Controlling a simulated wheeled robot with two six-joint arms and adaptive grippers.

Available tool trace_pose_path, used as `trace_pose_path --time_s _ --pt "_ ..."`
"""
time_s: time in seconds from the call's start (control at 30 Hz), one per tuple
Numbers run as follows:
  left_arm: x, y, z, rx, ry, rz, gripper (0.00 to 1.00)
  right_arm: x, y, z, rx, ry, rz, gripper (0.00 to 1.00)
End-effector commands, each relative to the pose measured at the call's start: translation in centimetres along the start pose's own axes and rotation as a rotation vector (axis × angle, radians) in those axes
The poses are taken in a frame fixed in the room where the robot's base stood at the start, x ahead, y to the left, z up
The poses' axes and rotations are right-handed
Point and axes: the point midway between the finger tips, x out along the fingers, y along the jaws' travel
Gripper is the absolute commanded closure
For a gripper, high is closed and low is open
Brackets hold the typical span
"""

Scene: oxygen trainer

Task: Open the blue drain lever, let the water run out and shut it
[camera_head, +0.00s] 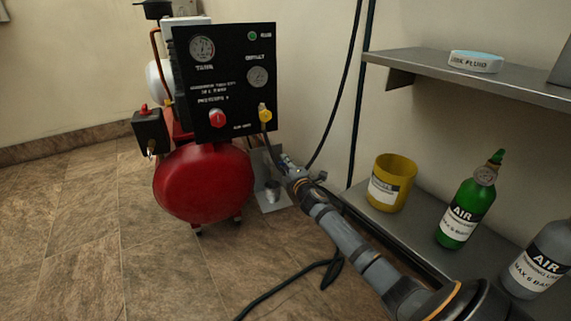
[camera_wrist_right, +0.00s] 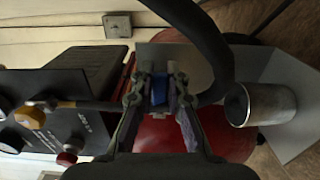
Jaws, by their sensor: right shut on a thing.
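The blue drain lever (camera_wrist_right: 160,90) sits between the two fingers of my right gripper (camera_wrist_right: 160,84) in the right wrist view, and the fingers are shut on it. In the head view my right gripper (camera_head: 286,164) reaches in beside the red compressor tank (camera_head: 204,181), at its right side. The lever is hard to make out there, mostly hidden by the gripper. A grey metal cup (camera_head: 272,190) stands below the gripper on a light plate; it also shows in the right wrist view (camera_wrist_right: 262,103). I cannot see any running water. My left gripper is not in view.
A black gauge panel (camera_head: 226,80) with a red knob (camera_head: 217,118) and yellow knob (camera_head: 265,113) stands above the tank. At right, shelves hold a yellow container (camera_head: 391,182), a green air bottle (camera_head: 466,208) and a grey bottle (camera_head: 540,262). Black hoses hang close by my arm.

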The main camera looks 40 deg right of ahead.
Motion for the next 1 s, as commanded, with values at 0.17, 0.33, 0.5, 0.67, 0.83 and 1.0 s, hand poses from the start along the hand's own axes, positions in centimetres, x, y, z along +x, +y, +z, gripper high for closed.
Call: trace_pose_path --time_s 0.17,0.33,0.5,0.67,0.83,1.0 --pt "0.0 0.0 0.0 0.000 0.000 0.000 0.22 0.0 -0.2 0.0 0.003 -0.001 -0.004 1.00" --pt "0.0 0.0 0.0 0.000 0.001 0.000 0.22 0.0 -0.2 0.0 0.002 -0.001 -0.004 0.73" --pt "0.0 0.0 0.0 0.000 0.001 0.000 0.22 0.0 -0.1 0.0 0.002 -0.001 -0.002 0.62" --pt "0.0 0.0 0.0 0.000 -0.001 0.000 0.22 0.0 -0.1 0.0 0.001 0.000 -0.001 0.62" --pt "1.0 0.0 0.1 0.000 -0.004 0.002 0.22 0.0 0.8 0.0 -0.086 0.000 -0.002 0.62" --pt "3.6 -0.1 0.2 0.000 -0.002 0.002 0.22 0.0 2.6 -0.4 -0.383 0.001 -0.001 0.62"
